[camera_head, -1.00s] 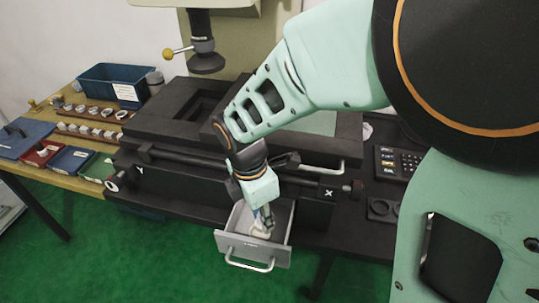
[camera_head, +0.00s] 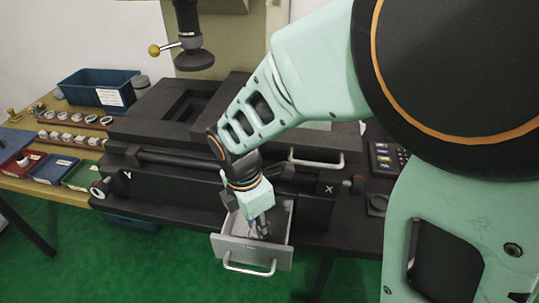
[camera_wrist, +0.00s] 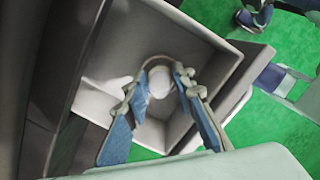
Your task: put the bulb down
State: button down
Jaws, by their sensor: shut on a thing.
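The pale bulb (camera_wrist: 160,82) shows in the wrist view between the fingertips of my gripper (camera_wrist: 165,88), inside the open grey drawer (camera_wrist: 215,42). My gripper is shut on it. A rounded grey shape lies just behind the bulb; I cannot tell whether it is part of the bulb or something beneath it. In the head view my gripper (camera_head: 260,226) reaches down into the drawer (camera_head: 248,250), which is pulled out below the black machine. The bulb is mostly hidden there by the fingers and the drawer front. I cannot tell whether it touches the drawer floor.
The drawer walls stand close around my fingers. The black machine (camera_head: 150,183) rises behind the drawer. On the left, a wooden table holds a blue bin (camera_head: 98,90), small coloured trays (camera_head: 52,168) and rows of rings. A keypad (camera_head: 385,160) lies at right.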

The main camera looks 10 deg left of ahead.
aim_at(252, 234)
jog(key=shift+f, duration=0.15)
jog(key=c, duration=1.6)
grip_release()
jog(key=r+p, duration=0.1)
jog(key=r, duration=0.3)
jog(key=r+p, duration=0.1)
jog(key=r, duration=0.3)
jog(key=s+a+r+p, duration=0.1)
jog(key=r, duration=0.3)
jog(key=shift+r, duration=0.15)
